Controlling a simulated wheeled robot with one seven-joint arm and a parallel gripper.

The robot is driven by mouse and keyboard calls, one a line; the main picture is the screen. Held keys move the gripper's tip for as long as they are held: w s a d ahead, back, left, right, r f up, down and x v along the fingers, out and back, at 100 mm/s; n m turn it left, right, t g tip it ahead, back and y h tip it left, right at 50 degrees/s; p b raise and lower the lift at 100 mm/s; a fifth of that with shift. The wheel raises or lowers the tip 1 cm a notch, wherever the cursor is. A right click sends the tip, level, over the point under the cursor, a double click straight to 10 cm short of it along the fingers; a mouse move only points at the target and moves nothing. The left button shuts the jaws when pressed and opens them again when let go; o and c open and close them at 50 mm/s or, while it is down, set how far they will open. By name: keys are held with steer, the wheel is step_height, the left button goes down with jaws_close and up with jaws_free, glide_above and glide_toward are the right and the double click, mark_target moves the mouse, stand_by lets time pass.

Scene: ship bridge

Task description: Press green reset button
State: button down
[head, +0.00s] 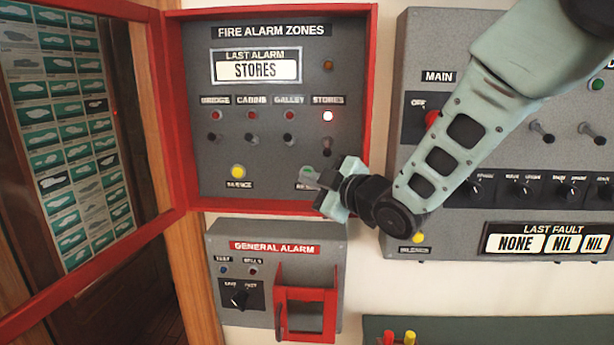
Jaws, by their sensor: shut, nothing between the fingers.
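The green reset button (309,170) is at the lower right of the grey fire alarm zones panel (270,70). My gripper (324,179) is shut and empty, just to the right of the button. Its fingers cover part of the label below the button. I cannot tell whether the fingertips touch the button or stop short of it.
A yellow silence button (238,172) sits at the panel's lower left. The red cabinet frame (370,80) surrounds the panel, with its door (90,262) swung open to the left. A general alarm box (225,255) is below. Another switch panel (425,50) is on the right.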

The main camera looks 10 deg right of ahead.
steer(key=shift+w+d+r, duration=0.1)
steer(key=shift+w+d, duration=0.05)
steer(key=shift+w, duration=0.2)
stand_by(0.6)
steer(key=shift+s+b, duration=0.1)
steer(key=shift+b, duration=0.2)
steer(key=shift+s+b, duration=0.4)
steer(key=shift+s, duration=0.3)
steer(key=shift+s+a+b, duration=0.2)
steer(key=shift+s+b, duration=0.15)
steer(key=shift+s, duration=0.5)
steer(key=shift+s+a+b, duration=0.25)
steer(key=shift+s+b, duration=0.1)
steer(key=shift+s, duration=0.5)
steer(key=shift+s+a+b, duration=0.2)
steer(key=shift+s+b, duration=0.15)
steer(key=shift+s, duration=0.5)
